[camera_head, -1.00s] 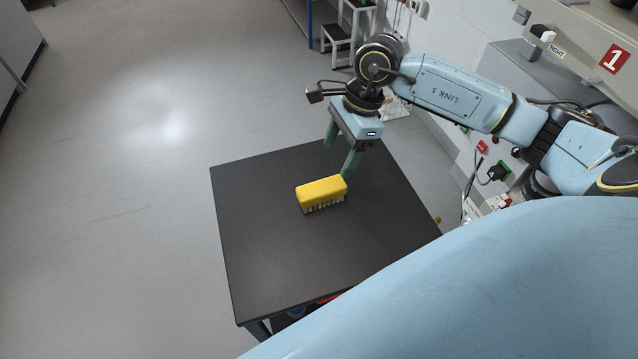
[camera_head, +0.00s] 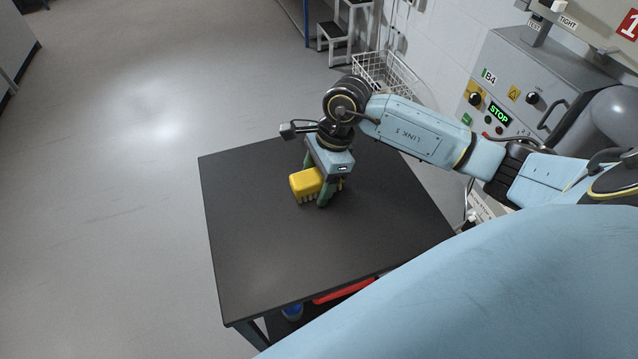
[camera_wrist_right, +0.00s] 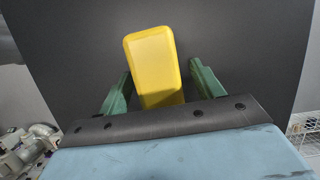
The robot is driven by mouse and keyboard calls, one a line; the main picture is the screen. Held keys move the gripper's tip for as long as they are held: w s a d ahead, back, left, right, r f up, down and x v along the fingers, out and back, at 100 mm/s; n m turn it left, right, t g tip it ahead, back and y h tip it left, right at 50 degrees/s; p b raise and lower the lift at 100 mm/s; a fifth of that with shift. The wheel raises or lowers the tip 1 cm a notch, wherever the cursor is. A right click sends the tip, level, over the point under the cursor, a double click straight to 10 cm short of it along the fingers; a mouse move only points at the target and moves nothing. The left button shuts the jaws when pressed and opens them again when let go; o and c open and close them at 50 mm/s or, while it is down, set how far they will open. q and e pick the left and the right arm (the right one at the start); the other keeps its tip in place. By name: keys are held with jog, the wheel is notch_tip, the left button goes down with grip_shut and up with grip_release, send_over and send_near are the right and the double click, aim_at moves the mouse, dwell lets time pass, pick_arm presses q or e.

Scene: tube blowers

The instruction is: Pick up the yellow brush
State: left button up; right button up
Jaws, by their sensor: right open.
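The yellow brush (camera_head: 306,184) lies bristles down on the black table (camera_head: 270,250). My right gripper (camera_head: 318,184) is lowered over it from above, with one green finger in front of the brush and the other mostly hidden behind it. In the right wrist view the brush (camera_wrist_right: 153,65) stands between the two green fingers of the gripper (camera_wrist_right: 160,85). A gap shows on each side, so the jaws are open around it. The brush's right end is partly hidden behind the gripper in the head view. My left gripper is not seen.
The table top around the brush is clear. Red and blue items (camera_head: 345,291) show under its near edge. A control panel with a STOP label (camera_head: 499,113) stands at the right, near my right arm. A wire basket (camera_head: 386,75) and a step stool (camera_head: 333,40) are behind.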

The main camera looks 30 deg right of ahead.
jog(key=shift+d+f+b, duration=0.15)
jog(key=shift+f+b, duration=0.2)
jog(key=shift+f, duration=0.1)
jog(key=shift+c, duration=0.5)
jog(key=c, duration=1)
